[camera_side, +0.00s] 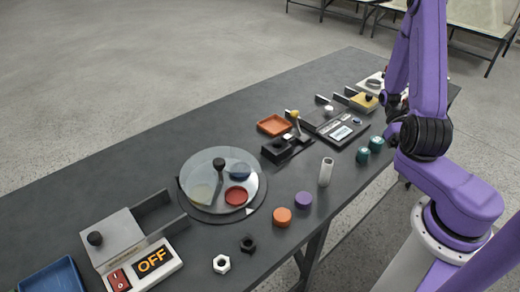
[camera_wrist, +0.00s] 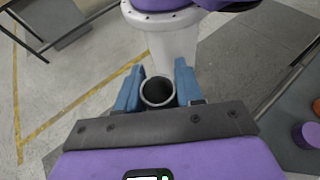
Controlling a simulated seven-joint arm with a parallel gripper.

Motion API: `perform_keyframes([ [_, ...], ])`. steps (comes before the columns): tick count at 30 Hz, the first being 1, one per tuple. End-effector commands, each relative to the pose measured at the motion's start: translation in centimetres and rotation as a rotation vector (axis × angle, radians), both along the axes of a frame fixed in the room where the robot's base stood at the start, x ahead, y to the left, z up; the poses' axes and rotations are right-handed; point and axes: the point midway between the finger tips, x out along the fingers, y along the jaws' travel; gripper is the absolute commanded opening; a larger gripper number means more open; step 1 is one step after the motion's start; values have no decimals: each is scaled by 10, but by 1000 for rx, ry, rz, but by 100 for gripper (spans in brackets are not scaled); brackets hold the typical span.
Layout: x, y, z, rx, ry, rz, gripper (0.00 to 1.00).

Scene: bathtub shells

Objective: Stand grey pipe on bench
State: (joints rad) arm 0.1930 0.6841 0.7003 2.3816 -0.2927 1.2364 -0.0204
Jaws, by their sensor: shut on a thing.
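In the wrist view, my gripper (camera_wrist: 157,92) has its two blue fingers shut on a grey pipe (camera_wrist: 157,104). I look into the pipe's round dark opening, and its lower part is hidden. Floor shows around the pipe there, with the bench off to the right. In the side view I cannot make out the gripper or the held pipe, as my arm covers that area. The dark bench (camera_side: 110,172) runs diagonally across the side view. A separate pale grey tube (camera_side: 326,172) stands on it near the front edge.
Purple (camera_side: 303,200) and orange (camera_side: 282,216) caps sit left of the pale tube. Two teal tubs (camera_side: 376,144) stand to its right. A round glass-topped dish (camera_side: 211,166), a scale (camera_side: 342,132) and an orange tray (camera_side: 273,125) occupy the bench.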

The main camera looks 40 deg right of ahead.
Motion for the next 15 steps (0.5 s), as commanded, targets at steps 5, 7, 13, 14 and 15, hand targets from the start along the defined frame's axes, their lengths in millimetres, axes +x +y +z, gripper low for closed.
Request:
perform_keyframes([
  [5,6,34,7,-1,-2,-391,7],
  [7,13,45,10,0,-1,-538,7],
  [13,40,61,18,-1,-1,-942,7],
  [14,44,61,19,-1,-1,-996,7],
  [15,49,61,20,-1,-1,-1064,7],
])
